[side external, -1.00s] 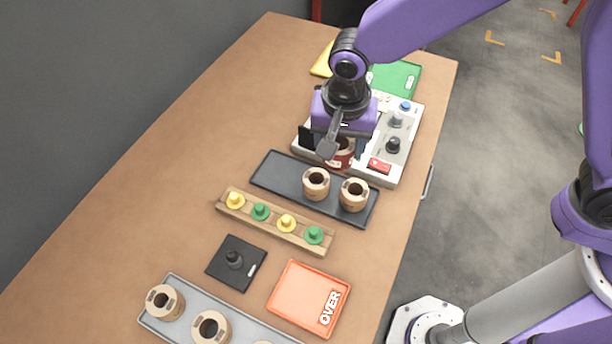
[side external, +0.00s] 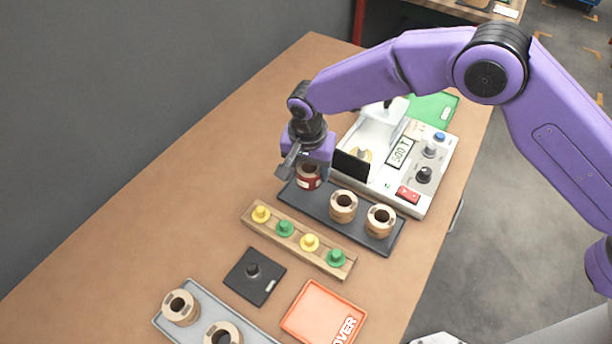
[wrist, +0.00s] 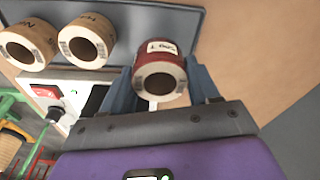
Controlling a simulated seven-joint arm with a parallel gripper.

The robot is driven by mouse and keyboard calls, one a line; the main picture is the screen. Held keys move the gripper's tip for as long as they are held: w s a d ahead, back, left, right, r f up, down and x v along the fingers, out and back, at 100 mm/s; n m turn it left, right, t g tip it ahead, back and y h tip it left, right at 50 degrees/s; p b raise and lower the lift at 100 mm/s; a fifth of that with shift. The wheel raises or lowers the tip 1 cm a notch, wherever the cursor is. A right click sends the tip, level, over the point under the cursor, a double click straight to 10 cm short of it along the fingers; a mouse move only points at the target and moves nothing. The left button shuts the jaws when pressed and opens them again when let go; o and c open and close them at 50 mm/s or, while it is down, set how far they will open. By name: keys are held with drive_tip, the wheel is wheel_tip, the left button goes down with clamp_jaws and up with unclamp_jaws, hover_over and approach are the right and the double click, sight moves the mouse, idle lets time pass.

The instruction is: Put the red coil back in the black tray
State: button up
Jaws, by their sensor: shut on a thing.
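The red coil (side external: 307,178) is a short tan-ended cylinder with a dark red band and a white label. My gripper (side external: 298,168) is shut on it, over the left end of the black tray (side external: 361,236). In the wrist view the red coil (wrist: 160,72) sits between the two fingers (wrist: 160,88), its open end facing the camera. The black tray also shows behind it in the wrist view (wrist: 130,17). I cannot tell whether the coil touches the tray floor. Two tan coils, one at the middle (side external: 343,206) and one at the right (side external: 381,220), stand in the tray.
A white test machine (side external: 437,185) with a display and red switch stands behind the tray. A wooden rack (side external: 292,244) with yellow and green pegs lies in front. Nearer are a black plate (side external: 240,283), an orange tray (side external: 300,318) and a grey tray (side external: 255,335) with tan coils.

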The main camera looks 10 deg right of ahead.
sight(306, 178)
drive_tip(key=shift+w+a+f, duration=0.3)
drive_tip(key=shift+f, duration=1.75)
drive_tip(key=o, duration=1.3)
drive_tip(key=shift+f, duration=0.15)
drive_tip(key=r, duration=0.4)
drive_tip(key=s+r, duration=0.1)
drive_tip(key=r, duration=0.7)
drive_tip(key=shift+s+a+r, duration=0.15)
drive_tip(key=shift+a, duration=0.2)
drive_tip(key=shift+r, duration=0.1)
